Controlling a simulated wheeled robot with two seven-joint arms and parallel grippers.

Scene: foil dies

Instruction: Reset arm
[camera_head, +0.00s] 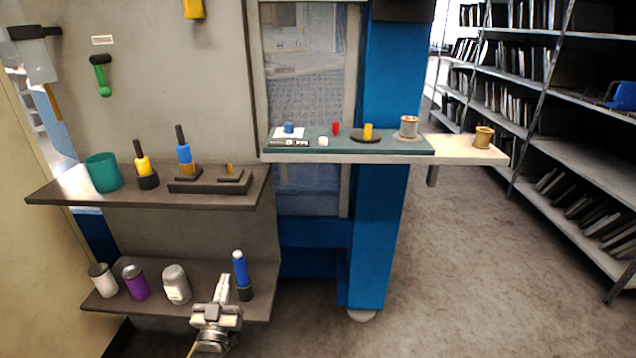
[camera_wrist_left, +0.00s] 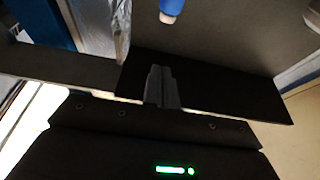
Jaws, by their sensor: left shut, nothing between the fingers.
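My left gripper (camera_head: 222,290) is low in the head view, in front of the lower shelf's right end. Its fingers point up and are together, with nothing between them. In the left wrist view the closed fingers (camera_wrist_left: 162,86) stand before a dark shelf edge. A blue-handled tool (camera_head: 240,268) stands upright in a dark holder on the lower shelf, just beyond the gripper and apart from it. Its blue end (camera_wrist_left: 172,8) shows at the top of the left wrist view. My right gripper is in neither view.
The lower shelf (camera_head: 108,307) also holds a white, a purple and a grey jar. The upper shelf (camera_head: 60,196) holds a green cup (camera_head: 103,172) and upright tools. A table with a green mat (camera_head: 350,148) juts out at the right. Floor (camera_head: 450,260) is clear to the right.

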